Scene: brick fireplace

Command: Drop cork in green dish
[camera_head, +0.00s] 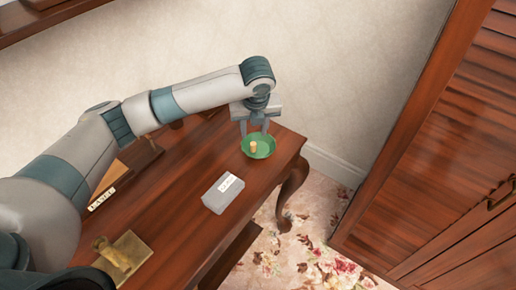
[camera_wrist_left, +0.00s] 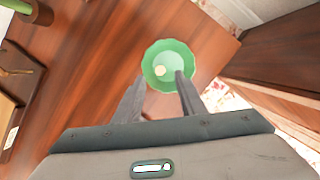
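The green dish (camera_head: 265,148) stands on the wooden table near its right end. The small tan cork (camera_head: 253,147) shows within the dish's outline, toward its left side. In the left wrist view the green dish (camera_wrist_left: 168,52) lies just beyond the fingertips, and the cork (camera_wrist_left: 160,71) appears inside its rim. My left gripper (camera_head: 256,130) is above the dish with its fingers apart and nothing between them. The fingers also show spread in the left wrist view (camera_wrist_left: 160,88). My right gripper is not in view.
A grey box with a white label (camera_head: 222,193) lies on the table (camera_head: 170,215) in front of the dish. A brass-coloured object (camera_head: 122,254) sits at the near left. A wooden cabinet (camera_head: 440,190) stands to the right. Floral carpet (camera_head: 315,240) lies below.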

